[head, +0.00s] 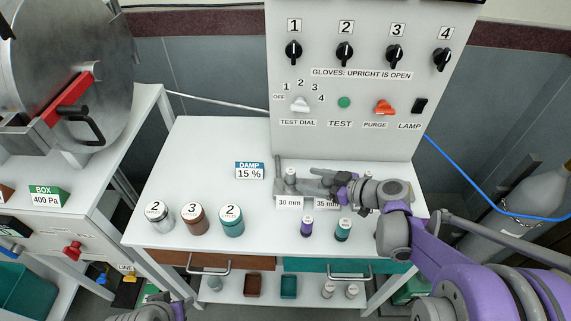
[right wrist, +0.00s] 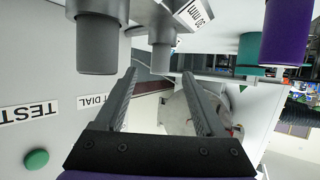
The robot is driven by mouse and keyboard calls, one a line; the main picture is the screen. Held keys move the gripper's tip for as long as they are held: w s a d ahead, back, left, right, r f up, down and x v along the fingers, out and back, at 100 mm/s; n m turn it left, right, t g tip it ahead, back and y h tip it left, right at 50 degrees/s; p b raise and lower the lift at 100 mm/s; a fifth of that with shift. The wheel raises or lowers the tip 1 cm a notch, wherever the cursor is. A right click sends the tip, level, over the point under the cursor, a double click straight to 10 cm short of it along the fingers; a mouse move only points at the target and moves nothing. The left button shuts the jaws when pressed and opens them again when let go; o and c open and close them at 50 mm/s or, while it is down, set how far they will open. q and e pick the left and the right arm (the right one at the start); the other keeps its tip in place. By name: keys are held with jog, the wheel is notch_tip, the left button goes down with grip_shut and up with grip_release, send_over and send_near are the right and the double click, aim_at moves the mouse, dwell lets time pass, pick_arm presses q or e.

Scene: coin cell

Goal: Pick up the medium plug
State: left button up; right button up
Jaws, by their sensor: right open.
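Grey plugs stand in a row at the back of the white table, with tags reading 30 mm (head: 289,203) and 35 mm (head: 325,204). One grey plug (head: 291,175) shows by the 30 mm tag; my right arm hides most of the row to its right. My right gripper (head: 298,177) reaches left over this row, open and empty. In the right wrist view, turned upside down, one grey plug (right wrist: 161,52) lies past the gap between the fingertips; a nearer one (right wrist: 97,42) is left of the fingers. I cannot tell which is the medium plug. My left gripper (head: 150,313) barely shows at the bottom edge.
A purple pot (head: 306,227) and a teal pot (head: 343,230) stand in front of the tags. The control panel (head: 345,125) rises right behind. The table's middle left is clear.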

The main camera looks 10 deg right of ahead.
aim_at(290, 179)
jog(key=x, duration=0.4)
jog(key=shift+w+a, duration=0.15)
jog(key=shift+a, duration=0.15)
jog(key=x, duration=0.6)
jog(key=shift+w, duration=0.1)
grip_shut()
